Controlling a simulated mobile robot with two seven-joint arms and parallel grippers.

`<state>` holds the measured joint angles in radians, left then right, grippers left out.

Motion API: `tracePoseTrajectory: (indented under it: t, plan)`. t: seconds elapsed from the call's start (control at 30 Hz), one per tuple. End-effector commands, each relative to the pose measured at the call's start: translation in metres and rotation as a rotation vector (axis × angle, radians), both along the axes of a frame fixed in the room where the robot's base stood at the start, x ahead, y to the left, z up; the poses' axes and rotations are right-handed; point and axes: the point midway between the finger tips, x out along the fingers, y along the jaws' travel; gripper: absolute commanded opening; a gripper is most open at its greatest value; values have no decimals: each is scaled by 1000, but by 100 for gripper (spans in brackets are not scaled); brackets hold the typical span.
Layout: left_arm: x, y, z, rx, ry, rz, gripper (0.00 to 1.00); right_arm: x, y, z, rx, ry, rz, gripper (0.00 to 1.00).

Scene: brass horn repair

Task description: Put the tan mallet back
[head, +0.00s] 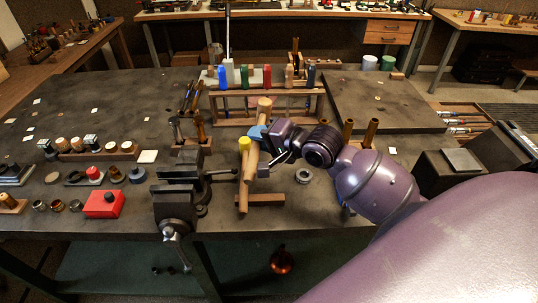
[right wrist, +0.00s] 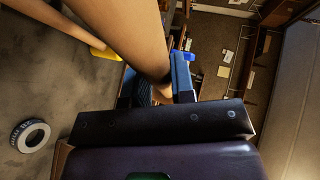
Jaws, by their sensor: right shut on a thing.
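My right gripper (head: 262,133) is shut on the tan mallet (head: 252,163), a pale wooden tool, above the workbench in front of the tool rack. In the right wrist view the mallet (right wrist: 120,30) runs from the top left down to the blue-padded fingers (right wrist: 177,80). A second mallet with a yellow head (head: 245,144) stands close beside it at the left; its yellow part also shows in the right wrist view (right wrist: 103,52). A low wooden stand (head: 268,199) is below both. Whether the tan mallet touches the stand cannot be told. My left gripper is not in view.
A wooden rack (head: 230,119) with several coloured handles stands behind. A dark vise (head: 176,203) is at the left, with a red box (head: 104,204) beyond it. A metal ring (head: 303,176) lies right of the stand. Brass tubes (head: 370,132) stand near my right arm.

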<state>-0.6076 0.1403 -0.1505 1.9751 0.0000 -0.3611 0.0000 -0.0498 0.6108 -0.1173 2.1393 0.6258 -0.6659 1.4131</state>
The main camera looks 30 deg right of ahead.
Motion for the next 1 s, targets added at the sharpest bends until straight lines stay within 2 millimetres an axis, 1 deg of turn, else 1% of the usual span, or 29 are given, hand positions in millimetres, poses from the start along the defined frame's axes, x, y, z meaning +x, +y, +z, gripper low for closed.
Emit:
tracePoseTrajectory:
  t: [0.03,0.1,0.3,0.43,0.53,0.57,0.67,1.0]
  plan:
    - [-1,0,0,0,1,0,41,2,-8,8,-21,6,25,0]
    - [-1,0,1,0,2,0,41,4,-16,17,-33,22,56,0]
    - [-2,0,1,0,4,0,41,7,-34,37,-59,61,122,0]
    - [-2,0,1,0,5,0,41,7,-40,45,-67,75,143,0]
    - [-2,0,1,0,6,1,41,7,-42,44,-68,81,150,0]
    - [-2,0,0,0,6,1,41,7,-42,41,-67,82,151,0]
    - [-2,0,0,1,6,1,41,7,-41,26,-66,84,152,0]
    - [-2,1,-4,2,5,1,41,7,-41,-47,-65,83,150,0]
